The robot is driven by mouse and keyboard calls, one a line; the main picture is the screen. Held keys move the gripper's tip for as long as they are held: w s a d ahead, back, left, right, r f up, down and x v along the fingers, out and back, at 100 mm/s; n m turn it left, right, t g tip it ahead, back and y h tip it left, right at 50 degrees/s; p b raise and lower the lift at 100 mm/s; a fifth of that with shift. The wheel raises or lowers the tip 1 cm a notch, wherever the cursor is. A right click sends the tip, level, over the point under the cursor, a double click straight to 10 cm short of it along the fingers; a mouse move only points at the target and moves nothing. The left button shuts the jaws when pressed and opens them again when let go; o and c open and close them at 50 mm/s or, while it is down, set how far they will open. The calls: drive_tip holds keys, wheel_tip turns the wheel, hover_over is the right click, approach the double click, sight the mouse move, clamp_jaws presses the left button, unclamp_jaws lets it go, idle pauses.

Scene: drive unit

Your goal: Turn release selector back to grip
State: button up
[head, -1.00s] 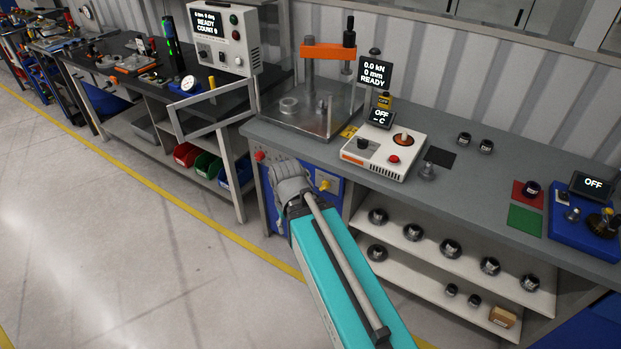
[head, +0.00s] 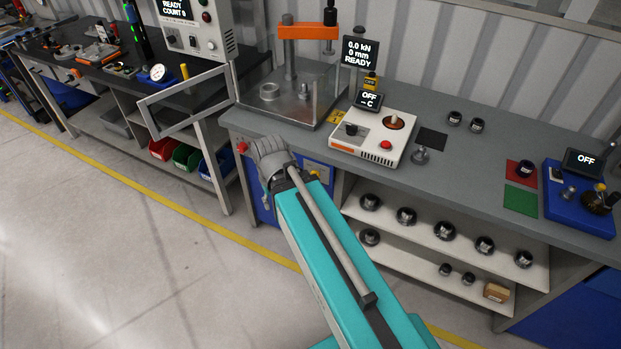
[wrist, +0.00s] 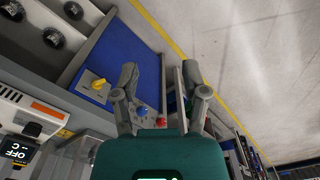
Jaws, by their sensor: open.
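A yellow selector knob (wrist: 98,84) sits on a grey plate on the blue front panel (wrist: 110,50) of the bench, left of my gripper in the wrist view. I cannot read which position it points to. In the head view the yellow knob (head: 315,174) shows just right of my arm. My gripper (wrist: 160,78) is open and empty, its two fingers apart in front of the bench front. A blue button (wrist: 140,111) and a red button (wrist: 149,132) show near and partly behind the left finger.
Above on the bench stand a press with an orange crossbar (head: 308,32) and a white control box (head: 371,138). Shelves with several dark round parts (head: 406,215) are to the right. A grey frame (head: 180,105) juts out left. The floor in front is clear.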

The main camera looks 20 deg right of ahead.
drive_tip(key=o, duration=0.4)
drive_tip(key=shift+d+f, duration=0.1)
drive_tip(key=shift+f, duration=0.1)
drive_tip(key=shift+o, duration=0.6)
drive_tip(key=shift+w+d+f+b, duration=0.15)
drive_tip(key=shift+f+b, duration=0.15)
drive_tip(key=shift+b, duration=0.2)
drive_tip(key=w+d+f+m+t+h+b, duration=0.1)
drive_tip(key=w+d+f+h+b, duration=0.3)
drive_tip(key=b, duration=0.3)
drive_tip(key=w+d+f+t+h+b, duration=0.1)
drive_tip(key=d+f+t+b, duration=0.15)
drive_tip(key=f+b, duration=0.45)
drive_tip(key=w+d+f+m+h+b, duration=0.1)
drive_tip(key=w+d+f+h+b, duration=0.3)
drive_tip(key=b, duration=0.3)
drive_tip(key=w+d+f+n+t+h+b, duration=0.1)
drive_tip(key=w+f+t+h+b, duration=0.4)
drive_tip(key=f+b, duration=0.6)
drive_tip(key=w+d+t+b, duration=0.1)
drive_tip(key=w+t+b, duration=0.1)
drive_tip(key=b, duration=1.1)
drive_tip(key=shift+w+f+n, duration=0.15)
drive_tip(key=shift+w+n, duration=0.15)
drive_tip(key=shift+w, duration=0.15)
drive_tip(key=shift+t, duration=0.25)
drive_tip(key=shift+w+d, duration=0.1)
